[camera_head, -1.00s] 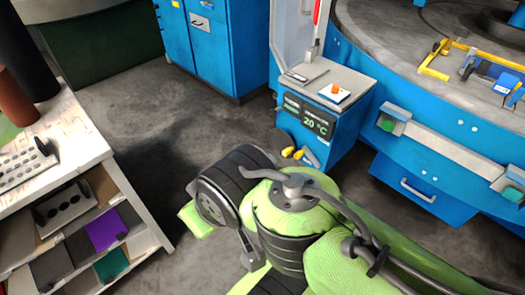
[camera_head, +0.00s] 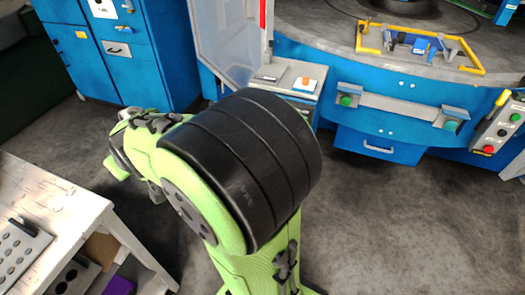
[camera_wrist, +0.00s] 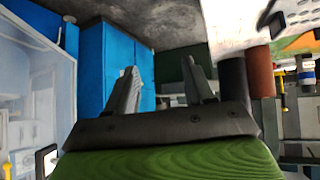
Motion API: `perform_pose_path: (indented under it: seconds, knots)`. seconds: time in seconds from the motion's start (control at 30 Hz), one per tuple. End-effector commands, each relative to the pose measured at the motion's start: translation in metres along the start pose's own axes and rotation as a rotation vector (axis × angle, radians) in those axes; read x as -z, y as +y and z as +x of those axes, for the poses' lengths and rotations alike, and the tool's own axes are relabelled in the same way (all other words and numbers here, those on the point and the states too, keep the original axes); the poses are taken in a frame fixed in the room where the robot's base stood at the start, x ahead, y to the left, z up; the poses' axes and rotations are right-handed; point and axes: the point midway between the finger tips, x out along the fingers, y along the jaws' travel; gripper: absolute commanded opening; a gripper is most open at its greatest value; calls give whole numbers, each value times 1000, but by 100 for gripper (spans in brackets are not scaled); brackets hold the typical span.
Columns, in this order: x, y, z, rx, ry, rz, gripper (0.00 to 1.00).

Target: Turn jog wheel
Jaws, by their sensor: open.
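I cannot make out the jog wheel for sure in any view now. In the head view my green and black arm fills the middle and hides the front of the small blue cabinet; the gripper's fingers are not clear there.
A round blue machine (camera_head: 415,76) with a yellow frame (camera_head: 372,46) on top stands at back right. An orange button (camera_head: 305,83) sits on the small cabinet. Blue cabinets (camera_head: 165,60) stand at back left, a white workbench (camera_head: 60,198) at left. The right floor is clear.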

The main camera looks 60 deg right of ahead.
Motion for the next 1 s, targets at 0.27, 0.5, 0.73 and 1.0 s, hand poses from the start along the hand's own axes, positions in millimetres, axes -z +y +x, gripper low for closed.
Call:
perform_pose_path:
  seconds: [0.27, 0.5, 0.73, 1.0]
  knots:
    - [31, 65, 98, -70, 142, 88, 53]
    - [-6, 177, 200, -240, 372, 273, 53]
    - [-130, 275, 232, -568, 570, 482, 53]
    - [-300, 301, 188, -1057, 669, 621, 53]
